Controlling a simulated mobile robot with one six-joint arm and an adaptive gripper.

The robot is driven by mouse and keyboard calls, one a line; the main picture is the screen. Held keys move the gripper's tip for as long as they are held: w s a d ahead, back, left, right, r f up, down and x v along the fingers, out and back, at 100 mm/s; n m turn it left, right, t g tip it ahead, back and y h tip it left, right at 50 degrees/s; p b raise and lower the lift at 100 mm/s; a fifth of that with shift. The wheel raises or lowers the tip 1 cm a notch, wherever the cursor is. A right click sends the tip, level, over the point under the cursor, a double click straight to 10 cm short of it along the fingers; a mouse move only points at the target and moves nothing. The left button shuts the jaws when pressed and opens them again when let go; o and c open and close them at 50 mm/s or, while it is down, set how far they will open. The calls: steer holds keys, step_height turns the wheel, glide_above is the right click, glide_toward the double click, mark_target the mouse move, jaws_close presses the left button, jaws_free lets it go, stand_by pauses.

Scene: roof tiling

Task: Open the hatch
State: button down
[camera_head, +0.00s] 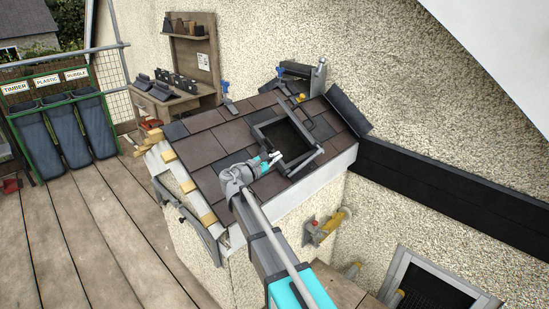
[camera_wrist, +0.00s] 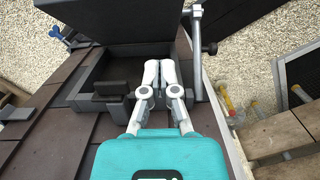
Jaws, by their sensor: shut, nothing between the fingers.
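The hatch (camera_head: 255,133) is a square dark frame in the brown tiled roof. In the wrist view a broad dark panel, seemingly its lid (camera_wrist: 110,25), stands raised over the far side of the frame (camera_wrist: 85,82). Part of the dark inside (camera_wrist: 130,72) shows below the panel's edge. How far the lid is raised is hard to tell. A dark block (camera_wrist: 112,88) sits on the near rim. My gripper (camera_head: 277,155) is at the hatch's near side. In the wrist view its fingers (camera_wrist: 161,66) are together and empty, over the frame's right part; contact is unclear.
A grey post with a clamp (camera_wrist: 196,40) stands right of the hatch in the wrist view. Brown tiles (camera_head: 205,148) surround the frame. A pebbled wall (camera_head: 430,120) rises behind the roof. A workbench (camera_head: 165,102) and green-framed bins (camera_head: 65,135) stand left.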

steer(key=w+d+r+p, duration=0.3)
steer(key=w+d, duration=0.2)
steer(key=d, duration=0.3)
steer(key=shift+d, duration=0.4)
steer(key=shift+r, duration=0.1)
steer(key=shift+a+r+p, duration=0.1)
steer(key=shift+r+p, duration=0.1)
steer(key=shift+p, duration=0.15)
